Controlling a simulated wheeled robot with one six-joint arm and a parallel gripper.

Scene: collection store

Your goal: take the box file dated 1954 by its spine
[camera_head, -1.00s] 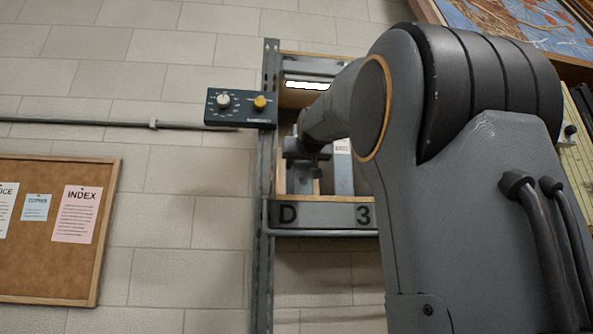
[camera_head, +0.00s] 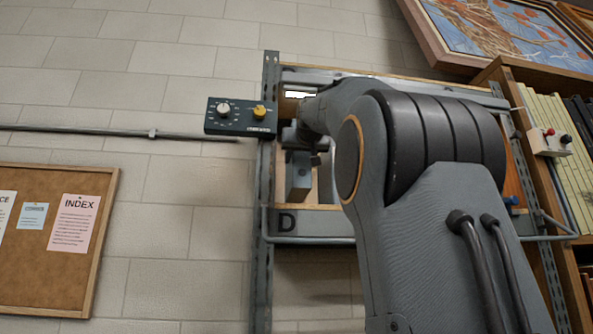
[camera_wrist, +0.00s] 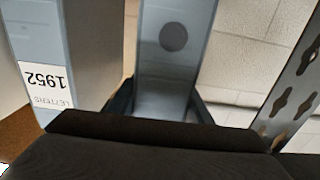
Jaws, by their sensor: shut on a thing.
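My gripper (camera_wrist: 163,112) is shut on a grey-blue box file (camera_wrist: 176,72) with a dark round finger hole; one finger shows on each side of it. No date on the held file can be read; its lower part is hidden behind my gripper. Beside it on the left in the wrist view is another grey-blue box file (camera_wrist: 72,40), whose upside-down label reads LETTERS 1952. In the head view the grey held file (camera_head: 299,178) hangs below my gripper (camera_head: 301,158), at the left end of the shelf bay. No file marked 1954 can be read.
The shelf edge marked D (camera_head: 310,224) runs under the files. A control box with two knobs (camera_head: 240,116) sits by the left metal upright (camera_head: 268,190), which also shows close by in the wrist view (camera_wrist: 294,90). A bookcase (camera_head: 545,110) stands at right.

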